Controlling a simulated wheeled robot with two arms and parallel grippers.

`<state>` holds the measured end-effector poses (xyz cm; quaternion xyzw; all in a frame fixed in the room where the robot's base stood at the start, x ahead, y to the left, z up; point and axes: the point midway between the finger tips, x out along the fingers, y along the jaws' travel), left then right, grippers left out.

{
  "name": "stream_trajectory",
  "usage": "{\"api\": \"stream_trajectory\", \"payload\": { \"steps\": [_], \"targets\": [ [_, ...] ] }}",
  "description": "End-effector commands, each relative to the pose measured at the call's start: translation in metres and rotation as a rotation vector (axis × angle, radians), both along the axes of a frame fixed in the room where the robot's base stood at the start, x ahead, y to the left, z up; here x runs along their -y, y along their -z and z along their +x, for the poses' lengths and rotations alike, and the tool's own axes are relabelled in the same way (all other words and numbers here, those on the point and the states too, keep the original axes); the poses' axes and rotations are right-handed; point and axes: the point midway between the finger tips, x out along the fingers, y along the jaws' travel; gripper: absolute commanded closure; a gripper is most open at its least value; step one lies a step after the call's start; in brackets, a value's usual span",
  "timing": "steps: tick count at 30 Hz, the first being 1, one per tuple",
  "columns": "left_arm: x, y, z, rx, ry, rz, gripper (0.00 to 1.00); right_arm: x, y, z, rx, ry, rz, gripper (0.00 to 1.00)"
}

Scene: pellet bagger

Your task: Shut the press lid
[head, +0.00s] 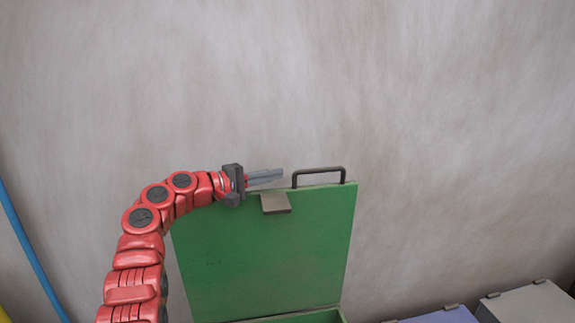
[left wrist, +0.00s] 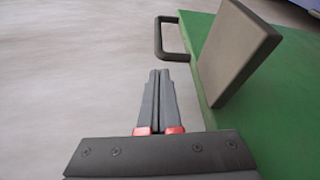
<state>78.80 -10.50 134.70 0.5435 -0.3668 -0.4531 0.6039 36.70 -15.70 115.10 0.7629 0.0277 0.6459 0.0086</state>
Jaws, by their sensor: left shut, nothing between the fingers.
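The green press lid (head: 265,255) stands raised, nearly upright, against the grey wall in the head view. A dark bar handle (head: 320,171) is fixed on its top edge, and a small grey-brown plate (head: 275,203) sits just below that edge. My left gripper (head: 282,174) is shut and empty at the lid's top edge, left of the handle. In the left wrist view the shut fingers (left wrist: 159,75) point toward the handle (left wrist: 170,38), with the plate (left wrist: 236,55) and green lid (left wrist: 285,85) to their right. Contact with the lid cannot be told. My right gripper is not in view.
At the lower right stand a blue box (head: 440,316) and a light grey box (head: 527,303). A blue hose or pipe (head: 30,255) runs down at the far left. The wall (head: 440,130) behind is bare, and the space above the lid is free.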

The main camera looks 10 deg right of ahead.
Motion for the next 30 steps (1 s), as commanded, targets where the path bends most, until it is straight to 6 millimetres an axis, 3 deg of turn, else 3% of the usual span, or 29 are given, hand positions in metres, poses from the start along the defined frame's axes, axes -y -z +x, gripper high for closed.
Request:
{"api": "stream_trajectory", "payload": {
  "steps": [4,12,30],
  "targets": [
    [0.022,-0.002,0.008,-0.005,-0.001,-0.001,1.0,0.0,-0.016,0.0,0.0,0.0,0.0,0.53],
    [0.037,0.0,0.014,-0.002,-0.001,-0.003,1.0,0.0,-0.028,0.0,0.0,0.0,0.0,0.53],
    [0.042,0.003,0.015,0.003,-0.003,-0.001,1.0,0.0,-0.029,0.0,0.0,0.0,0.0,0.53]
  ]
}}
